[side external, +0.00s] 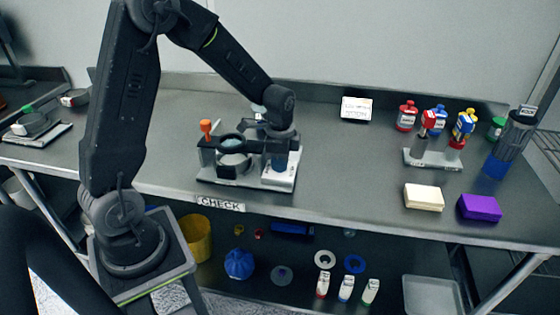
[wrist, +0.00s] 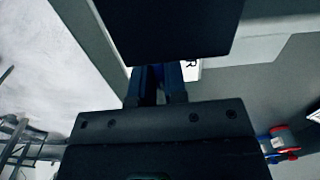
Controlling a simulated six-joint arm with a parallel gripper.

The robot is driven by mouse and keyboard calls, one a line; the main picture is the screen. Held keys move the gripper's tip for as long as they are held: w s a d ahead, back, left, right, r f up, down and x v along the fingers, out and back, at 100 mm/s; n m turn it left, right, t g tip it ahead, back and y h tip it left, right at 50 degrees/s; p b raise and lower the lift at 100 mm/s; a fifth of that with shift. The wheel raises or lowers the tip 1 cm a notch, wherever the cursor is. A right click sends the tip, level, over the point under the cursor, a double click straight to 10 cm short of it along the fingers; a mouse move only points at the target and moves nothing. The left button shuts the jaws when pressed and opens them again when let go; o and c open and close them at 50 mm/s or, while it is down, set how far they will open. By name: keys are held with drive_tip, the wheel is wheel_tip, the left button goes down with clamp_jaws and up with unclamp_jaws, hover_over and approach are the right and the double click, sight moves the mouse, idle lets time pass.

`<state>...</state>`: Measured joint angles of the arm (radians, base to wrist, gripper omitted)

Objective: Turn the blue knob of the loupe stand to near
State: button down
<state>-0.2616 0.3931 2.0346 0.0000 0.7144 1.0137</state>
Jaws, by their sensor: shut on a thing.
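The loupe stand (side external: 290,182) is on the bench in the side external view, with a pale base and a dark ring-shaped loupe (side external: 232,143). The blue knob (side external: 279,163) is at its right side, mostly covered by my gripper. My gripper (side external: 279,150) points down over the knob and is shut on it. In the wrist view, my gripper (wrist: 158,90) has its dark fingers close together with a sliver of blue between them. A dark block fills the top of that view and hides most of the knob. I cannot read the knob's setting.
An orange-topped post (side external: 206,127) stands at the stand's left. A CHECK label (side external: 221,204) is on the bench's front edge. To the right are a rack (side external: 432,160) with bottles, a cream block (side external: 424,197) and a purple block (side external: 479,207). Bench between is clear.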

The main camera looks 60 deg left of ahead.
drive_tip(key=shift+r, duration=0.1)
idle(0.5)
drive_tip(key=c, duration=1.2)
unclamp_jaws()
drive_tip(key=shift+o, duration=0.2)
wheel_tip(320, 180, up, 14)
drive_tip(key=s+d+r+n+t, duration=0.2)
drive_tip(key=s+d+n, duration=0.2)
drive_tip(key=s, duration=0.4)
drive_tip(key=s+d+r+n+t, duration=0.2)
drive_tip(key=s+d, duration=0.4)
drive_tip(key=s, duration=0.3)
drive_tip(key=n+t, duration=0.1)
drive_tip(key=n, duration=0.1)
drive_tip(key=shift+s+n+t, duration=0.3)
